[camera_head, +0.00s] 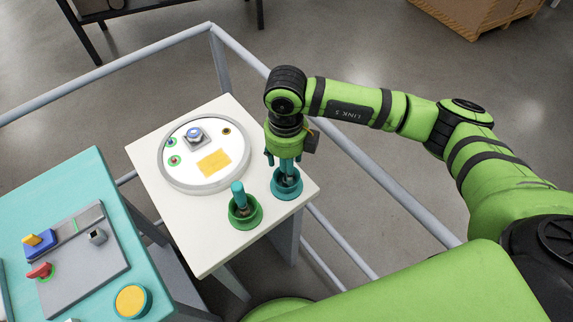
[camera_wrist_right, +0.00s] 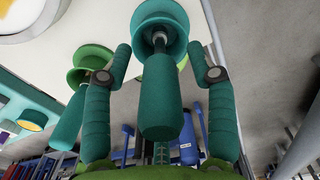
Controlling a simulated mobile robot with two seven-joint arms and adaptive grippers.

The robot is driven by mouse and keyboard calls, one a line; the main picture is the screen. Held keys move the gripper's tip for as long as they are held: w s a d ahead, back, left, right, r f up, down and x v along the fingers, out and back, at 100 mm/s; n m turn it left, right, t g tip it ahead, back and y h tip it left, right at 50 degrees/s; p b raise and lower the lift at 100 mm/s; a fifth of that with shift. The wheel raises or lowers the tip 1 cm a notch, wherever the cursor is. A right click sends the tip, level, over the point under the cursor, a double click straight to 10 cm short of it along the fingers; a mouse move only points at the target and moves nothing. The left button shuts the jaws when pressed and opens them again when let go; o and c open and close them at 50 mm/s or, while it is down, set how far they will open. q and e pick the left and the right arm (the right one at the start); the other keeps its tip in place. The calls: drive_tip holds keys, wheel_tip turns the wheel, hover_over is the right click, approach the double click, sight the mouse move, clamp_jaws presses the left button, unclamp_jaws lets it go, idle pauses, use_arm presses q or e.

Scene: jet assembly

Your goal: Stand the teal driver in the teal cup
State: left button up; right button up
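The teal cup (camera_head: 287,190) stands near the right corner of the white table. The teal driver (camera_head: 286,167) stands in it, handle up, its shaft entering the cup. In the right wrist view the driver's handle (camera_wrist_right: 160,100) lies between my fingers, with a gap on each side, and the teal cup (camera_wrist_right: 160,18) is beyond it. My right gripper (camera_head: 284,157) points down over the cup, open around the handle. It also shows open in the right wrist view (camera_wrist_right: 160,58). My left gripper is not in view.
A green cup (camera_head: 245,219) with another teal-handled driver (camera_head: 238,190) stands close by on the white table (camera_head: 210,255). A round white tray (camera_head: 180,180) with small parts lies behind. A teal table (camera_head: 75,180) with a grey board (camera_head: 90,265) stands left.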

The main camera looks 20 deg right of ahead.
drive_tip(key=shift+r, duration=0.2)
wheel_tip(320, 180, up, 12)
drive_tip(key=shift+f, duration=0.15)
idle(0.4)
